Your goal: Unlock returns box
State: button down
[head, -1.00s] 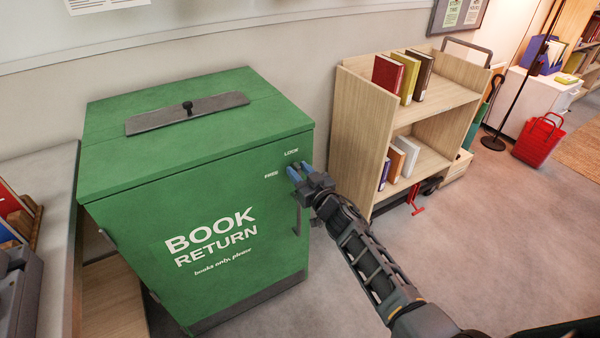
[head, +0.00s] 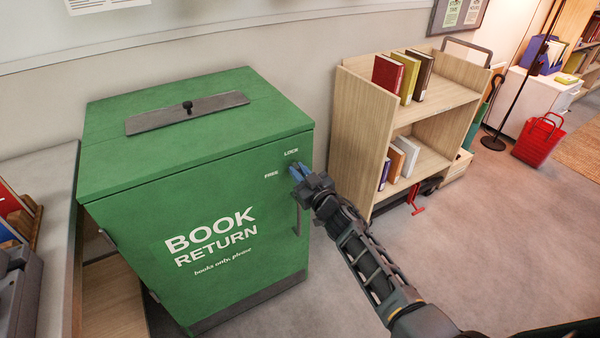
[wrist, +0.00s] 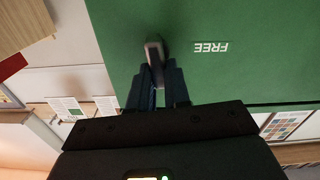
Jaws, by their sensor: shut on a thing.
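The green book return box (head: 150,195) stands at the left, with a grey flap and black knob on its top. Its front carries the words LOCK (head: 291,152) and FREE (head: 271,174) near the upper right corner. My gripper (head: 297,172) is at that corner, just below LOCK and right of FREE. In the wrist view its blue fingers are shut on a small grey lock lever (wrist: 154,48) that stands out from the green front. FREE appears upside down there, right of the lever. In the head view my fingers hide the lever.
A dark vertical handle (head: 298,220) is on the box front just below my gripper. A wooden book cart (head: 360,125) with several books stands close to the right. A grey counter (head: 55,180) flanks the box on the left. Open floor lies in front.

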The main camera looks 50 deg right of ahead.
jog(key=n, duration=0.2)
jog(key=n+b, duration=0.1)
jog(key=n, duration=0.2)
jog(key=a+n, duration=0.1)
jog(key=n, duration=0.2)
jog(key=shift+w+f, duration=0.25)
jog(key=n, duration=0.1)
jog(key=n+b, duration=0.1)
jog(key=n, duration=0.2)
jog(key=shift+a+f+n+b, duration=0.2)
jog(key=shift+f+n+b, duration=0.1)
jog(key=shift+b, duration=0.1)
jog(key=shift+w+f+n+b, duration=0.1)
jog(key=shift+n+b, duration=0.45)
jog(key=shift+n, duration=1.35)
jog(key=shift+a, duration=0.1)
jog(key=c, duration=1.1)
grip_release()
jog(key=shift+f, duration=0.15)
jog(key=v, duration=0.8)
jog(key=shift+p, duration=0.4)
